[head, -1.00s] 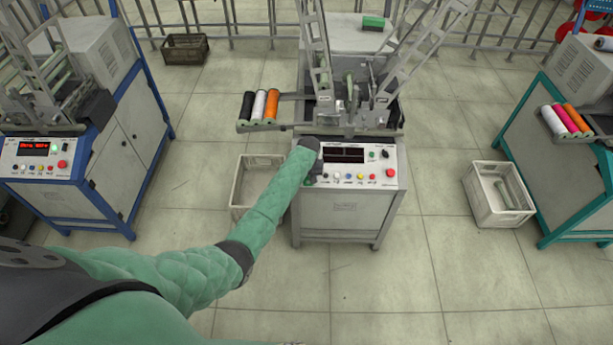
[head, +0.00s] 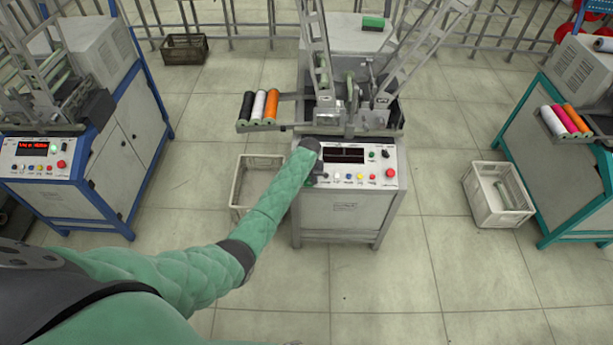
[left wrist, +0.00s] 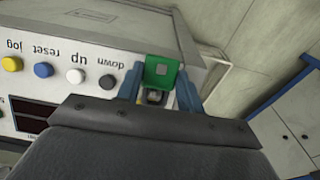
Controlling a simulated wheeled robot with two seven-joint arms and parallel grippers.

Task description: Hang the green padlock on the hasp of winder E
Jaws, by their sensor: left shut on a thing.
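The green padlock (left wrist: 161,70) is between the blue fingers of my left gripper (left wrist: 160,88) in the left wrist view. The gripper is shut on it, at the edge of the control panel (left wrist: 62,80) beside the "down" button. A small metal part (left wrist: 154,96) shows just below the padlock; I cannot tell whether it is the shackle or the hasp, or whether they touch. In the head view my left arm reaches to the left end of the middle winder's panel (head: 345,180), and its sleeve hides the padlock and hasp. My right gripper is out of view.
The middle winder's display (head: 343,155) is dark. A blue-framed winder (head: 110,150) with a lit display stands left, a teal-framed one (head: 560,150) right. Crates stand on the floor at left (head: 240,195) and right (head: 498,213). The floor in front is clear.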

